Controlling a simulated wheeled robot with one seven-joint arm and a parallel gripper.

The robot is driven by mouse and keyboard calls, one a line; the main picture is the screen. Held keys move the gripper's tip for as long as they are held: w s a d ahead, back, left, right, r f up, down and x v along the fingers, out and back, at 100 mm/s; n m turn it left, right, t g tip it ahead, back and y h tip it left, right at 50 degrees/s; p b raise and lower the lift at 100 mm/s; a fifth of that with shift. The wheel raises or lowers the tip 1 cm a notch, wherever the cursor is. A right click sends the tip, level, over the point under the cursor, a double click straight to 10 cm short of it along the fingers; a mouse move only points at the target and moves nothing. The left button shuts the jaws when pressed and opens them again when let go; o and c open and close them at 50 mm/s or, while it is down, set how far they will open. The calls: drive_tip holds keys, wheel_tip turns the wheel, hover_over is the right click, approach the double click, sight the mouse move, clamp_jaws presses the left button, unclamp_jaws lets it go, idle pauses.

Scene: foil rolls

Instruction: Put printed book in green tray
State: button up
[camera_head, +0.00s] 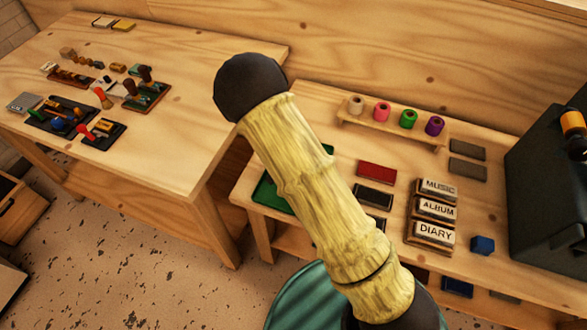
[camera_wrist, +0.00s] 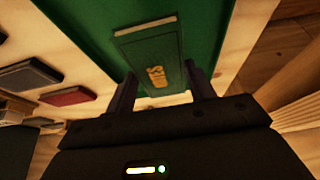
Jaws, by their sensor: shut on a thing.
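A dark green book (camera_wrist: 150,48) with a gold print on its cover is between the two fingers of my gripper (camera_wrist: 160,74) in the wrist view. My gripper is shut on it. The green tray (camera_wrist: 203,28) fills the view behind the book; I cannot tell whether the book touches it. In the head view the green tray (camera_head: 269,196) shows at the left end of the lower table, mostly covered by my arm. My gripper and the book are hidden there.
A red book (camera_head: 377,171) and a dark book (camera_head: 373,195) lie right of the tray. Stacked boxes labelled MUSIC, ALBUM and DIARY (camera_head: 436,211) stand further right. Coloured rolls (camera_head: 408,119) stand on a rack behind. Stamps (camera_head: 145,92) crowd the left table.

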drive_tip(key=shift+d, duration=0.2)
drive_tip(key=f, duration=0.3)
drive_tip(key=shift+s+a+f, duration=0.15)
drive_tip(key=shift+s+a, duration=0.05)
drive_tip(key=shift+a, duration=0.05)
drive_tip(key=shift+d+f, duration=0.1)
drive_tip(key=shift+f, duration=0.3)
drive_tip(key=shift+f, duration=0.1)
drive_tip(key=o, duration=1.1)
